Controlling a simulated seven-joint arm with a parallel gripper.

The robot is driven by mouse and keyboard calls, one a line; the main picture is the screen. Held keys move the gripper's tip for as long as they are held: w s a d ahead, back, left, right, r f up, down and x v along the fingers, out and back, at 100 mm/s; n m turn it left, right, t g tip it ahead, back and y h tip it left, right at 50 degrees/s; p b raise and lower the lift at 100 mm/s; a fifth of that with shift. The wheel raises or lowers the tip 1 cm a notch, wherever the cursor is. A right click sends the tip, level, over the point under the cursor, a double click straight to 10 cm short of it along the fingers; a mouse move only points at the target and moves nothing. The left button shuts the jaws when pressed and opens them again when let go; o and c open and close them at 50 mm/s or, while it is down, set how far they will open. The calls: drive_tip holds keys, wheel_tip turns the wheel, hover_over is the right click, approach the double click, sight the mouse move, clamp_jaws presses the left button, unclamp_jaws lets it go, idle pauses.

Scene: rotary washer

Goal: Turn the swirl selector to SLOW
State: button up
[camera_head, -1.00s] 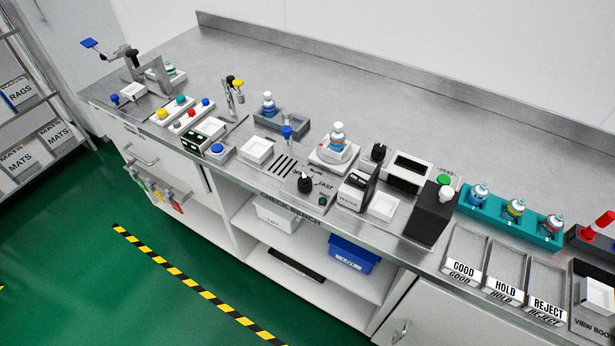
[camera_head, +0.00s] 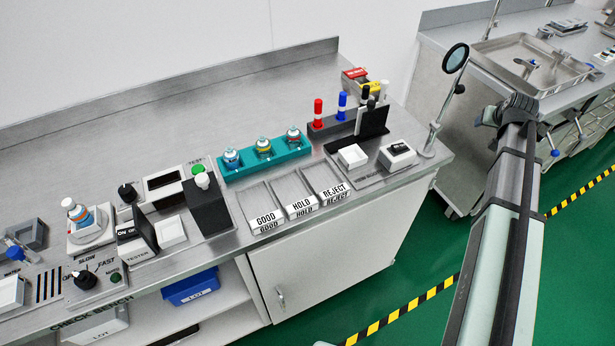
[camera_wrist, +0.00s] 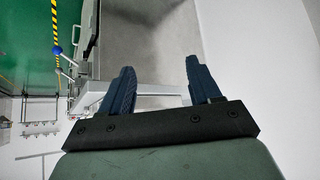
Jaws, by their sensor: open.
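The swirl selector (camera_head: 83,280) is a black knob on a grey panel at the lower left of the head view. OFF is printed at its left, SLOW above it and FAST at its upper right. I cannot tell clearly which label its pointer faces. A green button sits on the same panel. Behind it a bottle (camera_head: 74,211) stands on a white swirl plate (camera_head: 92,238). My gripper (camera_wrist: 160,66) is open and empty in the wrist view. My arm rises at the right of the head view, far from the selector. The wrist view does not show the selector.
A tester (camera_head: 135,238), a black block (camera_head: 207,208), a teal bottle rack (camera_head: 270,165) and GOOD, HOLD and REJECT trays (camera_head: 293,196) stand along the bench right of the selector. A magnifier (camera_head: 455,60) stands near the bench's right end. Green floor is open in front.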

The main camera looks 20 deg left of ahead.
drive_tip(key=w+a+r+t+y, duration=0.1)
drive_tip(key=a+r, duration=0.2)
drive_tip(key=r, duration=0.6)
drive_tip(key=w+a+r+t+y, duration=0.1)
drive_tip(key=a+r+t+y, duration=0.15)
drive_tip(key=r, duration=0.75)
drive_tip(key=w+a+r+t, duration=0.1)
drive_tip(key=a+r, duration=0.3)
drive_tip(key=r, duration=0.5)
drive_tip(key=s+a+r+n+y, duration=0.25)
drive_tip(key=a+r, duration=0.35)
drive_tip(key=a, duration=0.4)
drive_tip(key=s+a+r+n+y, duration=0.1)
drive_tip(key=s+a+r+y, duration=0.3)
drive_tip(key=a, duration=0.5)
drive_tip(key=s+a+f+n+g, duration=0.35)
drive_tip(key=s+a, duration=0.45)
drive_tip(key=a, duration=0.5)
drive_tip(key=s+a+f+n+g, duration=0.35)
drive_tip(key=s+a, duration=0.55)
drive_tip(key=a, duration=0.3)
drive_tip(key=s+a+f+n+g, duration=0.4)
drive_tip(key=s+a, duration=0.4)
drive_tip(key=a, duration=0.5)
drive_tip(key=n+g+h, duration=0.5)
drive_tip(key=n+h, duration=0.2)
drive_tip(key=n, duration=0.5)
approach(81, 275)
drive_tip(key=x, duration=0.9)
drive_tip(key=shift+f, duration=0.25)
